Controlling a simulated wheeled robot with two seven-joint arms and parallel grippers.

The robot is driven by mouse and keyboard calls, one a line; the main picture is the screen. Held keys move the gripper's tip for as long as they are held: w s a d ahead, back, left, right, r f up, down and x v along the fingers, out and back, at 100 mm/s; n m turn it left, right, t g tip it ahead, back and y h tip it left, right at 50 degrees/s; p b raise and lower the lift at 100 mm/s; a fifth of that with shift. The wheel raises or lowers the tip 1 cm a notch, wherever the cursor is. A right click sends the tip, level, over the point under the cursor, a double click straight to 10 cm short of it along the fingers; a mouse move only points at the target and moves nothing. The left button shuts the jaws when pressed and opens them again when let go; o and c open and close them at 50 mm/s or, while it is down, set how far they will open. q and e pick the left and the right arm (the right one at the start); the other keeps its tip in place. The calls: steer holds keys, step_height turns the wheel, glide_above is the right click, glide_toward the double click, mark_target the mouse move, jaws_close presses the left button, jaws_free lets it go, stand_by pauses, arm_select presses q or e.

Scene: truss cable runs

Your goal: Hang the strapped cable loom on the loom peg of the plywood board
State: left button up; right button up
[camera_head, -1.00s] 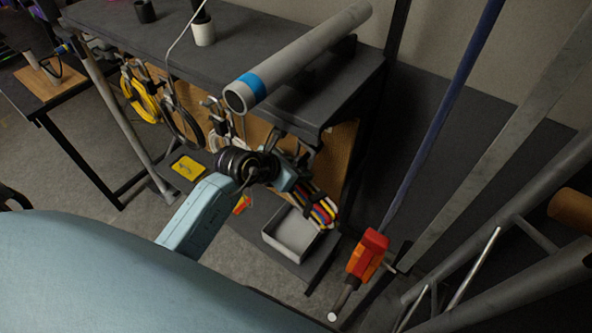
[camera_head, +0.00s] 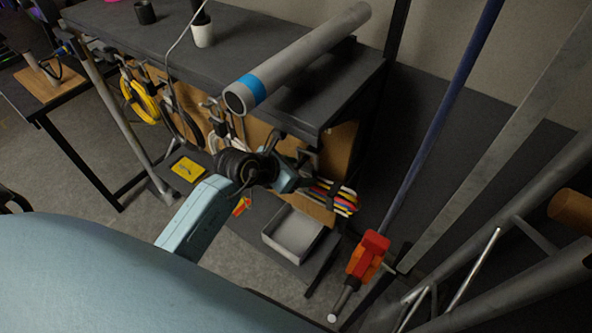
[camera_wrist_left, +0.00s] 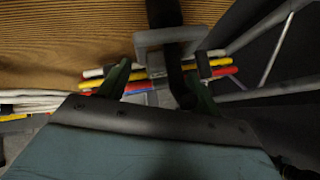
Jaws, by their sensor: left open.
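The strapped cable loom (camera_head: 336,197), a bundle of red, yellow, white and blue cables with dark straps, is low in front of the plywood board (camera_head: 341,142). In the left wrist view the loom (camera_wrist_left: 154,77) runs across behind my fingertips, below the wood-grained board (camera_wrist_left: 60,40). A grey bracket with a dark bar (camera_wrist_left: 170,38), apparently the loom peg, stands at the loom's middle. I cannot tell whether the loom rests on it. My left gripper (camera_head: 300,174) is open; its dark green fingers (camera_wrist_left: 158,82) stand apart beside the loom. My right gripper is out of view.
A grey tube with a blue band (camera_head: 300,55) lies on the dark bench top (camera_head: 130,32) above. A grey tray (camera_head: 292,235) sits below. A yellow coil (camera_head: 143,102) and other cables hang at left. A blue pole with a red-orange clamp (camera_head: 370,255) stands at right.

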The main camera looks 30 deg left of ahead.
arm_select(q)
steer(key=p+v, duration=1)
steer(key=v, duration=0.2)
steer(key=shift+p, duration=0.4)
